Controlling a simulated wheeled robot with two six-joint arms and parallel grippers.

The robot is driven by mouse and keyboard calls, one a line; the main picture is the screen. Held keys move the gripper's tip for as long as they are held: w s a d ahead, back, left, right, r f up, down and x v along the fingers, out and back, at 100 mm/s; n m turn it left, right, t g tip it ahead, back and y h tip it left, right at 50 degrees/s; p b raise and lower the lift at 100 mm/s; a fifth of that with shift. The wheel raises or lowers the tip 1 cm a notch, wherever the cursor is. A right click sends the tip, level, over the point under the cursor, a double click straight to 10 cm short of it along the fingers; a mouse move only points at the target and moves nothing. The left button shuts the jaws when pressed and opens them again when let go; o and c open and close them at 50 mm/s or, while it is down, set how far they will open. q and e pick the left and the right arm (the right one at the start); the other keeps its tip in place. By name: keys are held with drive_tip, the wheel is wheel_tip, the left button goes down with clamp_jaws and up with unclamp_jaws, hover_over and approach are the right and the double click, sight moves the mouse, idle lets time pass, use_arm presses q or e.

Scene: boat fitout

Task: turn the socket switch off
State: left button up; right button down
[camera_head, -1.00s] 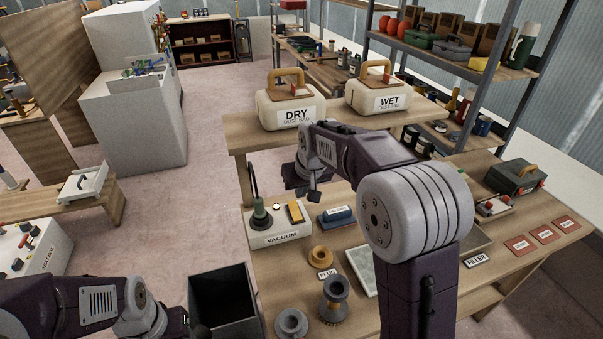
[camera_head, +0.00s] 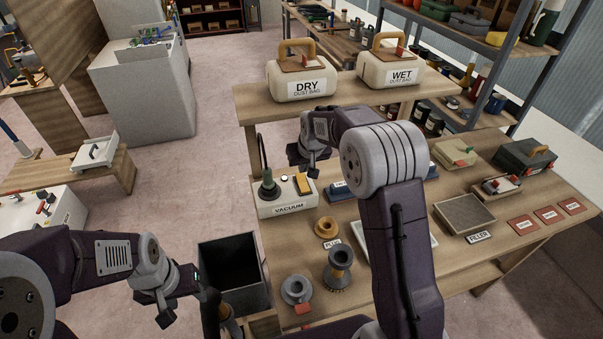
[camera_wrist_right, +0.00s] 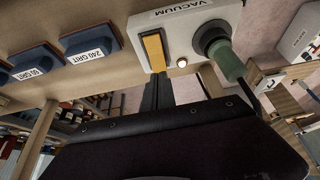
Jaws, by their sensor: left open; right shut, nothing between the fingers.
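In the right wrist view the yellow switch (camera_wrist_right: 154,52) is beside a glowing lamp (camera_wrist_right: 182,63) and the plug (camera_wrist_right: 222,55). My right gripper (camera_head: 314,168) is shut and empty, close to the switch. Its dark fingers (camera_wrist_right: 158,92) appear just below the switch's end; I cannot tell whether they touch. My left gripper (camera_head: 188,306) is open and empty near the dark bin.
Blue sanding blocks (camera_wrist_right: 87,39) lie beside the socket box. DRY (camera_head: 302,82) and WET (camera_head: 390,74) dust bags stand on the raised shelf behind. A dark open bin (camera_head: 232,262) stands left of the bench. Round fittings (camera_head: 338,265) are on the bench front.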

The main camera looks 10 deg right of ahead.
sight(300, 177)
drive_tip(key=x, duration=0.5)
drive_tip(key=shift+d, duration=0.1)
drive_tip(key=shift+w+f, duration=0.15)
drive_tip(key=shift+f, duration=0.25)
use_arm(q)
drive_tip(key=shift+r, duration=0.3)
drive_tip(key=shift+w, duration=0.1)
use_arm(e)
drive_tip(key=shift+f, duration=0.25)
drive_tip(key=shift+w+f, duration=0.2)
drive_tip(key=shift+w, duration=0.15)
use_arm(q)
drive_tip(key=shift+w+f, duration=0.15)
drive_tip(key=shift+w, duration=0.1)
use_arm(e)
drive_tip(key=shift+s, duration=0.1)
